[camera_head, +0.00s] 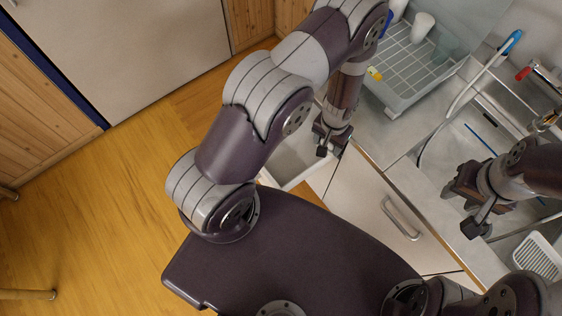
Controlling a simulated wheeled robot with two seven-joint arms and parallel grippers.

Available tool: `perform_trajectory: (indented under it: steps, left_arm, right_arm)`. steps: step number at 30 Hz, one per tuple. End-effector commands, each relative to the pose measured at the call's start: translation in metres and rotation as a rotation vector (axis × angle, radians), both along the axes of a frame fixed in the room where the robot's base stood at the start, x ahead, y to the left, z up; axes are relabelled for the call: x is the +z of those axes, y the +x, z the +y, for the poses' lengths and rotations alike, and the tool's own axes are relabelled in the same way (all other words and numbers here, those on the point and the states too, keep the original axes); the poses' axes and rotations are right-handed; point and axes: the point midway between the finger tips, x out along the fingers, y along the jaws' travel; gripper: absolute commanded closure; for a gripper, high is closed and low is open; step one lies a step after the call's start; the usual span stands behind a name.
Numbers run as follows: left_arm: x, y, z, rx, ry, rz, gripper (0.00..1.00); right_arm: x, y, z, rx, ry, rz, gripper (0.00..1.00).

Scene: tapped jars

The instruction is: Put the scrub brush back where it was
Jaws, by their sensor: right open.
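I cannot make out the scrub brush for certain. A long white item with a blue end (490,67) leans at the sink's back left edge and may be it. A thin blue stick (480,139) shows in the steel sink (437,150). My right gripper (467,210) is open above the sink's front edge, with nothing visible between its fingers. My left gripper (327,143) hangs over the far end of an open white drawer (290,167). Its fingers are small and dark, and I cannot tell whether they are apart.
A dish rack (402,97) stands left of the sink, with a white cup (422,26) and a yellow item (375,73). A red-handled tap (525,73) is at the back right. A white slotted tray (537,256) is at the lower right. A cabinet handle (401,217) juts out.

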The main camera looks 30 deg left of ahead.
Motion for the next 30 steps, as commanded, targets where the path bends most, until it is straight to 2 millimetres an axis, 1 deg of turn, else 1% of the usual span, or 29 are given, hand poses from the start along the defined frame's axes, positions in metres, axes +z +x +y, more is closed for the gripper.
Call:
perform_trajectory:
  steps: [1, 3, 8, 10, 11, 14, 15, 17, 18, 20, 24, 27, 29, 30]
  left_arm:
    - [-0.014, -0.008, -0.006, 0.008, 0.002, 0.006, 0.67]
    - [-0.026, -0.009, -0.011, 0.039, 0.003, 0.000, 0.67]
    - [-0.031, -0.003, -0.010, 0.072, 0.003, -0.003, 0.67]
    - [-0.039, -0.004, -0.007, 0.076, 0.003, -0.002, 0.67]
    - [-0.044, -0.004, -0.004, 0.079, 0.002, -0.004, 0.67]
    - [-0.064, -0.012, 0.012, 0.081, 0.002, -0.004, 0.67]
    - [-0.072, -0.016, 0.022, 0.081, 0.002, -0.005, 0.67]
    - [-0.080, -0.023, 0.035, 0.081, 0.002, -0.006, 0.67]
    - [-0.083, -0.027, 0.045, 0.082, 0.003, -0.005, 0.67]
    - [-0.088, -0.034, 0.057, 0.081, 0.003, -0.005, 0.67]
    - [-0.096, -0.045, 0.079, 0.078, 0.003, -0.003, 0.67]
    - [-0.100, -0.050, 0.090, 0.078, 0.003, -0.003, 0.67]
    - [-0.101, -0.052, 0.093, 0.076, 0.003, -0.002, 0.67]
    - [-0.106, -0.053, 0.094, 0.075, 0.003, -0.001, 0.67]
  right_arm:
    - [0.000, 0.000, 0.000, 0.000, 0.000, 0.000, 0.57]
    - [0.000, 0.000, 0.000, 0.000, 0.000, 0.000, 0.57]
    - [-0.002, 0.000, 0.000, 0.000, 0.000, 0.000, 0.57]
    - [-0.014, 0.000, 0.000, 0.000, 0.000, 0.000, 0.57]
    - [-0.024, 0.000, 0.000, 0.000, 0.000, 0.000, 0.57]
    - [-0.066, 0.000, 0.000, 0.000, 0.000, 0.000, 0.57]
    - [-0.082, 0.000, 0.000, 0.000, 0.000, 0.001, 0.57]
    - [-0.102, 0.000, 0.000, 0.000, 0.000, 0.001, 0.57]
    - [-0.110, 0.000, 0.000, 0.000, 0.000, 0.001, 0.57]
    - [-0.120, 0.000, 0.000, 0.000, 0.000, 0.001, 0.57]
    - [-0.134, 0.000, 0.000, 0.000, 0.000, 0.000, 0.57]
    - [-0.139, 0.000, 0.000, 0.000, 0.000, 0.000, 0.57]
    - [-0.140, 0.000, 0.000, 0.000, 0.000, 0.000, 0.57]
    - [-0.144, 0.000, 0.000, 0.000, 0.000, 0.000, 0.57]
